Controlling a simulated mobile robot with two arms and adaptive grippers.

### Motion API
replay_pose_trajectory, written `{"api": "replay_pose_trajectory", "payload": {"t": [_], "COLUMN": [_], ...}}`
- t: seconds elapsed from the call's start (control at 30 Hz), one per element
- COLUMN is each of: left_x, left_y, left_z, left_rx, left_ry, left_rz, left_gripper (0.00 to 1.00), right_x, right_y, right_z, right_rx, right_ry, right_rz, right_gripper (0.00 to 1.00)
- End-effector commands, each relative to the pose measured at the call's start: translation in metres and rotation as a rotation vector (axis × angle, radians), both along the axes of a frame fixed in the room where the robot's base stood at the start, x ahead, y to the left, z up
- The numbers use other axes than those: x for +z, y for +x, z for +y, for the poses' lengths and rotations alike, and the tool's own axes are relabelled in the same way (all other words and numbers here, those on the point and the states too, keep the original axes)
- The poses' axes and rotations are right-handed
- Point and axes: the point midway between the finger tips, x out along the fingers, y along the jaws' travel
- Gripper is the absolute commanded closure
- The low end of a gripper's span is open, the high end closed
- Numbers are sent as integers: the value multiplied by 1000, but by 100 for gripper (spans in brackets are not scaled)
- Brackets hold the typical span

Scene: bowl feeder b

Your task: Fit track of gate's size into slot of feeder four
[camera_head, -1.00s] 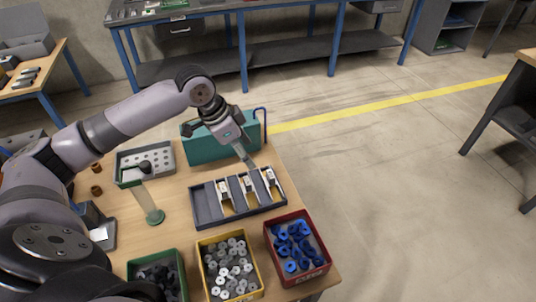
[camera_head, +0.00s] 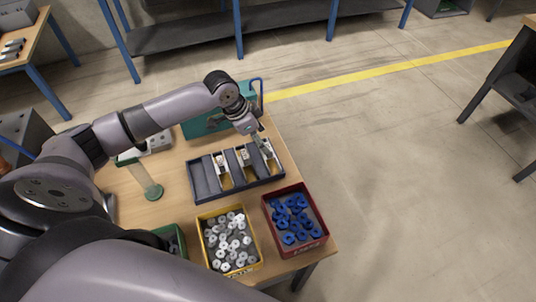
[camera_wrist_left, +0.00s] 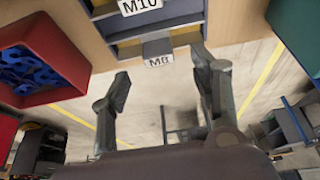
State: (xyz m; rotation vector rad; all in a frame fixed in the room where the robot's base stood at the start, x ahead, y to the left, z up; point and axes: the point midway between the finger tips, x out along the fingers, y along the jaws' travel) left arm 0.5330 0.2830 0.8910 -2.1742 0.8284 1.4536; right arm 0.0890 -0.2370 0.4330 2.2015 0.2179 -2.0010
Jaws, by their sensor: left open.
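A dark grey feeder tray (camera_head: 236,190) with several slots lies on the table in the head view. Three pale tracks (camera_head: 221,164) with yellowish parts sit in its middle and right slots; the slots at its left look empty. My left gripper (camera_head: 264,146) is over the tray's right end, close to the rightmost track. My right gripper is not seen.
A red bin of blue rings (camera_head: 323,231) and a yellow bin of pale washers (camera_head: 205,260) stand in front of the tray. A teal box (camera_head: 192,129) stands behind it. A clear cylinder (camera_head: 148,180) stands left. Open floor lies right of the table.

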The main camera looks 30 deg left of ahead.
Motion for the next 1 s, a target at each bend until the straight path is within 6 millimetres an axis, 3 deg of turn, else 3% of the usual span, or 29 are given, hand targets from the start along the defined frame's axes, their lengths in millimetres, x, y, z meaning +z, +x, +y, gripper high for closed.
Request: {"api": "replay_pose_trajectory", "payload": {"t": [0.4,0.67,1.0], "left_x": [-45,-49,-49], "left_y": [13,14,13], "left_z": [-14,-15,-15], "left_rx": [0,-1,0], "left_ry": [0,0,0], "left_rz": [1,0,0], "left_gripper": [43,43,65], "right_x": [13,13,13], "right_y": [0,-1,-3], "right_z": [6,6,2], "right_rx": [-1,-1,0], "right_ry": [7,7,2], "right_rz": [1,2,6], "right_gripper": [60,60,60]}}
